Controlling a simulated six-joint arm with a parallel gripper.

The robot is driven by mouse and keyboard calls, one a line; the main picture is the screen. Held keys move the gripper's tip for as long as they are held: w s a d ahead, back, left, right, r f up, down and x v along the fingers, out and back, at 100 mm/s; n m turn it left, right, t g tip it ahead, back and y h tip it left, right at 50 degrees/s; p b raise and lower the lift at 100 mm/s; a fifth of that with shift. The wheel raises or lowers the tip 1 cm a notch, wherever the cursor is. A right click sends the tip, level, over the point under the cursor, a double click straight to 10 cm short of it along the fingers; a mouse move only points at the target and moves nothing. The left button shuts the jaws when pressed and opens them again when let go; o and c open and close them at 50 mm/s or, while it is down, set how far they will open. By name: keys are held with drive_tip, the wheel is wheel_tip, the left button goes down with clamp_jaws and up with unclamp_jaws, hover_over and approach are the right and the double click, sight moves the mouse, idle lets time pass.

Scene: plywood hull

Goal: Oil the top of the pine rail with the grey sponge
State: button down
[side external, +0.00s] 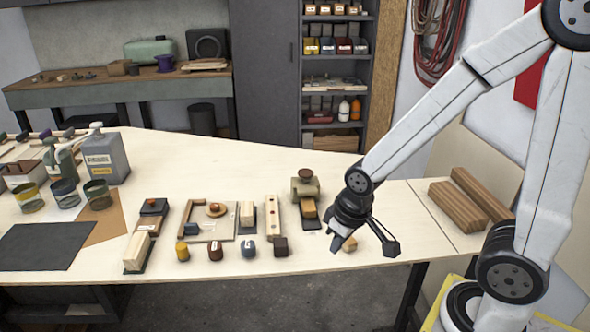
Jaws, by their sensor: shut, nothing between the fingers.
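My gripper (340,244) is dark, shut and empty, low over the front right of the pale plywood table (330,262). I cannot pick out the grey sponge for certain; a small blue-grey piece (248,247) sits in the front row.
Yellow (182,252) and red-brown (215,252) pieces and a dark brown block (281,247) line the front. A clamp-like block (305,187) stands left of my gripper. Jars, a grey can (105,158) and a dark mat (48,247) fill the left. Brown beams (457,206) lie right.

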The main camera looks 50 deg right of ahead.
drive_tip(key=c, duration=1.3)
unclamp_jaws()
